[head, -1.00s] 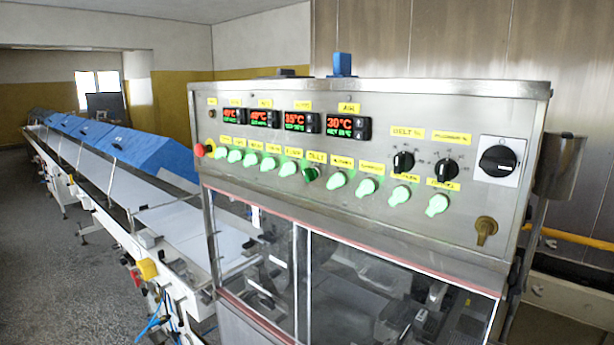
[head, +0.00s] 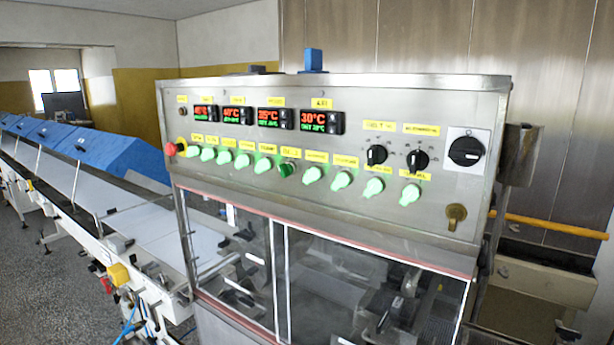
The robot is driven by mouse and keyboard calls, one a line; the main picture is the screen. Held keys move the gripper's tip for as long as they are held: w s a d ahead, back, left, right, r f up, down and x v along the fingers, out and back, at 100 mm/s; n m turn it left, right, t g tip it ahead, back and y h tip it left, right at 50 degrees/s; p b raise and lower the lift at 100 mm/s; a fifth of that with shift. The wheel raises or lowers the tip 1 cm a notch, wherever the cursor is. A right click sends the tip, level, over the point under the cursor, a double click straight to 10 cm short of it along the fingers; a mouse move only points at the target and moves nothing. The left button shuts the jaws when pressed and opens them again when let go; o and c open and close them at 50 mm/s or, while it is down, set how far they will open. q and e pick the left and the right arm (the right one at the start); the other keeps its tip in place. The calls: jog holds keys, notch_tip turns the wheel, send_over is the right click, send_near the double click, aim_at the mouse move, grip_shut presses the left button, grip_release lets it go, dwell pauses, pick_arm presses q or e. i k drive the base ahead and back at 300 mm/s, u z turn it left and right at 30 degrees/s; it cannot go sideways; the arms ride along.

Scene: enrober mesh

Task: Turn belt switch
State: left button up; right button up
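The steel control panel (head: 330,190) of the machine faces me in the head view. A row of green switches runs along it below small yellow labels. One switch (head: 288,169) in the middle of the row is darker green than its lit neighbours. Its short yellow label (head: 289,151) is blurred, and I cannot read for sure which switch is the belt switch. A lit green switch (head: 312,175) sits just right of it, and another lit one (head: 267,165) just left. Neither of my grippers shows in this view.
Several red-and-green temperature displays (head: 321,122) sit above the switches. Black knobs (head: 376,155) and a large black rotary switch (head: 466,151) are at the right, a red button (head: 170,149) at the left end. A long conveyor (head: 150,225) with blue covers (head: 115,152) extends left. Grey floor (head: 45,290) lies beside it.

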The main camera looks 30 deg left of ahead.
aim_at(285, 170)
jog(key=k, duration=0.3)
jog(key=u, duration=0.8)
